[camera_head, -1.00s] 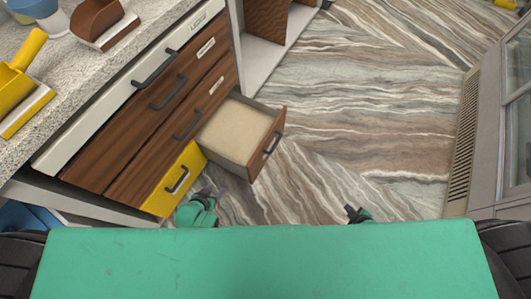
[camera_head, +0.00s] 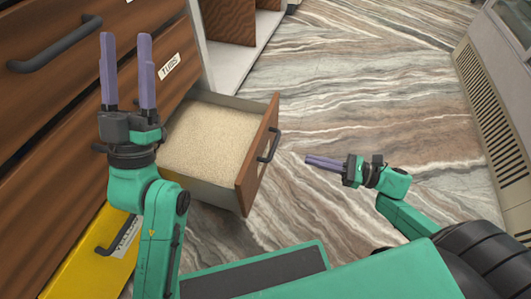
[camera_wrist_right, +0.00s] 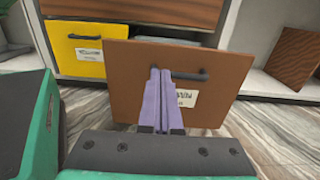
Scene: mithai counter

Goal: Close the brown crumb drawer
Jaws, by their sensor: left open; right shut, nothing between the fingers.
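The brown crumb drawer (camera_head: 257,150) stands pulled out of the cabinet, filled with pale crumbs, with a dark bar handle (camera_head: 269,146) on its front. In the right wrist view its brown front (camera_wrist_right: 125,90) faces me, with the handle and a white label. My right gripper (camera_head: 308,162) is shut and empty, to the right of the drawer front and apart from it in the head view. Its closed fingers (camera_wrist_right: 160,75) overlap the drawer front in the wrist view; contact cannot be told. My left gripper (camera_head: 125,45) is open, pointing up in the picture, in front of the cabinet.
A yellow drawer (camera_head: 90,255) with a dark handle sits below left, closed. Other brown drawers (camera_head: 60,125) are closed. The marbled floor (camera_head: 370,80) between is clear.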

